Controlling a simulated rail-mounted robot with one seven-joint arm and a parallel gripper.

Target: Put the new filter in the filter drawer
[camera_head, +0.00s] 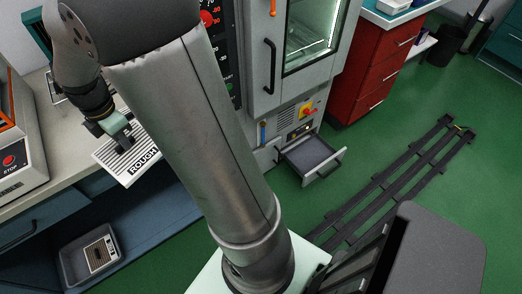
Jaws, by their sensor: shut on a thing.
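My gripper (115,127) is at the left, over the worktop. It is shut on a white, ribbed flat filter (117,159) with the label "ROUGH" along its front edge. My arm hides part of the filter's right side. I cannot tell whether the filter touches the worktop. The filter drawer (324,174) is pulled out low on the grey cabinet, right of my arm. Its inside shows a flat grey surface. I cannot tell whether that is the bare floor or something lying in it.
An orange and white machine (18,150) stands on the worktop (48,187). The grey cabinet (262,88) has a glass door. Red drawers (372,72) stand right of it. Dark floor rails (395,180) run across open green floor.

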